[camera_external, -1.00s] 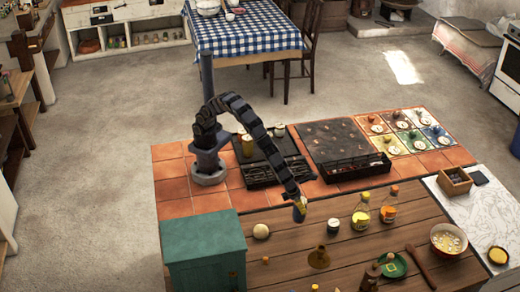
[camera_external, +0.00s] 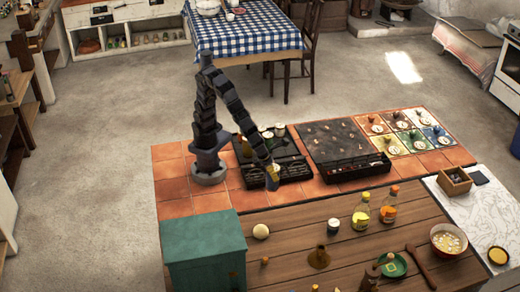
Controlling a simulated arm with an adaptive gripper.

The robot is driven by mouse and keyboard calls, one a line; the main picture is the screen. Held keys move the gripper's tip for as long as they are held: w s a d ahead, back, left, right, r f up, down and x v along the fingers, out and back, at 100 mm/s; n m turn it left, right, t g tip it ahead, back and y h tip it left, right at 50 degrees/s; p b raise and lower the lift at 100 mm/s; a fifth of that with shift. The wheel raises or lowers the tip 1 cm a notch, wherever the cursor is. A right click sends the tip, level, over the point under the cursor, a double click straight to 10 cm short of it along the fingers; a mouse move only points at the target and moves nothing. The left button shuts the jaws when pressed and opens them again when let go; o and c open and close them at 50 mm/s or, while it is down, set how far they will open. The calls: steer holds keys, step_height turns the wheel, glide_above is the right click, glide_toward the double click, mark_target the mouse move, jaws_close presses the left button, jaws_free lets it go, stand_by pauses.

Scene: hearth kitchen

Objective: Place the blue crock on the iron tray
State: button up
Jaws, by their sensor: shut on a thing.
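The fingers and the small size hide much of the crock. It shows over the front edge of a dark, ridged iron tray (camera_external: 290,170) on the orange tiles. I cannot tell whether the crock touches the tray or is above it. Small jars stand toward the back of this dark area, one of them yellowish (camera_external: 247,148).
A large dark slab (camera_external: 340,138) and a long black open box (camera_external: 350,171) lie to the right. A green cabinet (camera_external: 203,250) stands front left.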

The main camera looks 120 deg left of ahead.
steer(key=s+a+f+n+g+y, duration=0.1)
steer(key=a+n+g, duration=0.3)
steer(key=a+n, duration=1.25)
steer(key=s+a+f+n+g, duration=0.1)
steer(key=s+a, duration=0.3)
steer(key=a, duration=0.4)
steer(key=s+a+n+g+h, duration=0.1)
steer(key=s+a, duration=0.4)
steer(key=a, duration=0.2)
steer(key=s+a+f+n+g, duration=0.1)
steer(key=s+a, duration=0.3)
steer(key=a, duration=0.4)
step_height(320, 180, down, 9)
steer(key=shift+w+d+f, duration=0.1)
steer(key=shift+f, duration=0.05)
steer(key=shift+f, duration=0.15)
steer(key=o, duration=1.2)
